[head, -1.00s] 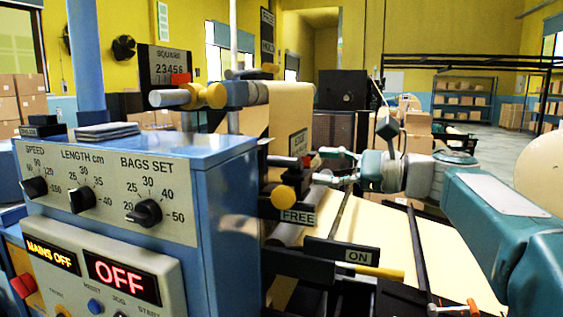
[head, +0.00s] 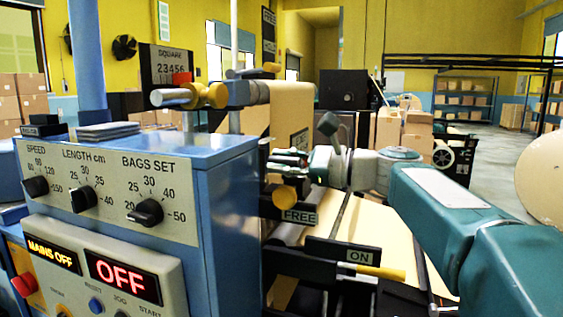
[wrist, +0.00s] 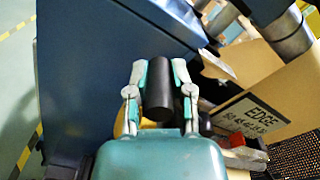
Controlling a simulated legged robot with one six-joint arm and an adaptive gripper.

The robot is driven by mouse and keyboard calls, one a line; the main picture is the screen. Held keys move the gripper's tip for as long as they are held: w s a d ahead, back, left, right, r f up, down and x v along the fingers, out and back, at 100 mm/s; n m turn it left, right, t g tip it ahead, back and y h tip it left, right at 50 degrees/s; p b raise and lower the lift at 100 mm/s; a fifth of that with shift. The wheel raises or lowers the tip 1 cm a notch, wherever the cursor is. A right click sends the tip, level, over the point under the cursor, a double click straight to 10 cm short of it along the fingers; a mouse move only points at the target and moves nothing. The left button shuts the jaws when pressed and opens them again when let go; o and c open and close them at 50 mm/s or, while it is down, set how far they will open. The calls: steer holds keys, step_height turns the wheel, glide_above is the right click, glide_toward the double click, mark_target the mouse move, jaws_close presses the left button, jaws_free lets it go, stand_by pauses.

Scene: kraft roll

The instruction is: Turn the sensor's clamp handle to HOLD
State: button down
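My gripper (head: 288,160) is at the right side of the blue machine, just above a yellow round knob (head: 285,197) and a FREE plate (head: 299,217). In the wrist view my gripper (wrist: 163,68) has its two fingers apart, one on each side of a dark cylinder (wrist: 158,100). The cylinder looks like a handle grip; I cannot tell whether it is the sensor's clamp handle. A gap shows at the right finger; contact on the left is unclear. An EDGE label board (wrist: 252,120) stands to the right. A small red part (wrist: 236,143) is below it.
The blue machine (head: 225,185) fills the left, its display (head: 122,278) reading OFF. Another yellow-ended assembly (head: 205,96) is higher up. Brown web (head: 385,230) runs beneath.

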stand_by(0.3)
steer(key=shift+w+d+r+m, duration=0.1)
steer(key=shift+w+r+m, duration=0.15)
steer(key=shift+r+m, duration=0.4)
steer(key=shift+w+d+r+m, duration=0.1)
steer(key=shift+w+r+m, duration=0.2)
steer(key=shift+m, duration=0.55)
steer(key=w+r+m, duration=0.1)
steer(key=r+m, duration=0.1)
steer(key=m, duration=0.1)
steer(key=shift+w+d+m, duration=0.3)
steer(key=shift+w, duration=0.05)
steer(key=w+m, duration=0.1)
steer(key=m, duration=0.1)
steer(key=w+d+r+m, duration=0.1)
steer(key=w+m, duration=0.1)
steer(key=m, duration=0.1)
steer(key=shift+w+d+r+m, duration=0.15)
steer(key=shift+w+r+m, duration=0.05)
steer(key=shift+w+m, duration=0.15)
steer(key=shift+w+d, duration=0.25)
steer(key=shift+w, duration=0.3)
steer(key=shift+r, duration=0.1)
steer(key=c, duration=0.5)
jaws_free()
steer(key=shift+w, duration=0.2)
steer(key=shift+c, duration=0.2)
